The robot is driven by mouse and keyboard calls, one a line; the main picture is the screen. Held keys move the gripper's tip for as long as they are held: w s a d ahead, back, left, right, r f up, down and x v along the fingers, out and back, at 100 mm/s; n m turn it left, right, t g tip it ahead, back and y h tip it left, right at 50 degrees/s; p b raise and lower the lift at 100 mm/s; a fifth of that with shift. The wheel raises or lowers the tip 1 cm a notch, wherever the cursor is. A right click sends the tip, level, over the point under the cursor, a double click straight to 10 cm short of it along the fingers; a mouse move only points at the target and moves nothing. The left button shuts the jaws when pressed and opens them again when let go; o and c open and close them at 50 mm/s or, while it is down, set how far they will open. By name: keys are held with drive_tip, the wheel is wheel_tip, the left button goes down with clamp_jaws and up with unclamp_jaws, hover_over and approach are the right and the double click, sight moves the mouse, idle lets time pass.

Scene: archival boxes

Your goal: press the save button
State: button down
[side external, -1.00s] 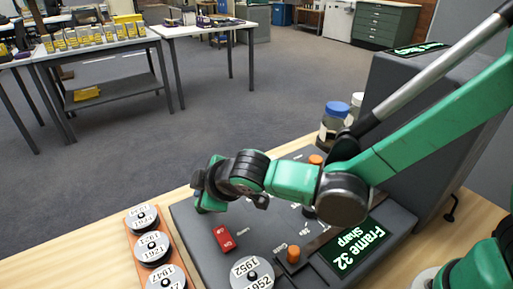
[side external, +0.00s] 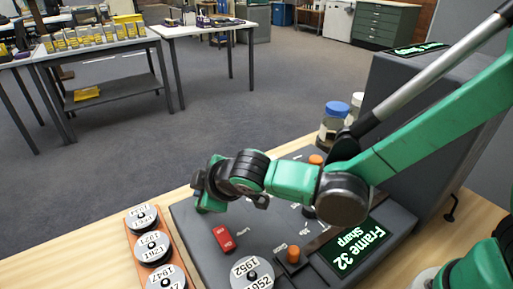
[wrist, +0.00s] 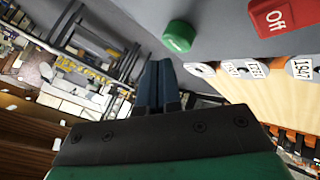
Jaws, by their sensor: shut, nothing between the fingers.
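A round green button (wrist: 179,37) stands on the grey panel in the wrist view, ahead and a little right of my fingertips. No label on it is readable, so I cannot tell for sure that it is the save button. My gripper (wrist: 158,64) is shut and empty, with its fingertips apart from the button in the picture. In the side view my gripper (side external: 201,194) is over the far left part of the sloped grey console (side external: 266,222). It hides that part of the panel, and the green button cannot be made out there.
A red switch (side external: 223,238) is near my gripper; it reads Off in the wrist view (wrist: 279,17). An orange knob (side external: 293,255) and a lit display (side external: 352,247) reading "Frame 32 Sharp" are to the right. Labelled reels (side external: 152,246) stand left; jars (side external: 334,123) stand behind.

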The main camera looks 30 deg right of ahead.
drive_tip(key=shift+f, duration=0.15)
idle(0.5)
drive_tip(key=shift+f, duration=0.3)
drive_tip(key=shift+f, duration=0.45)
idle(0.6)
drive_tip(key=shift+r, duration=0.9)
drive_tip(key=shift+r, duration=2.5)
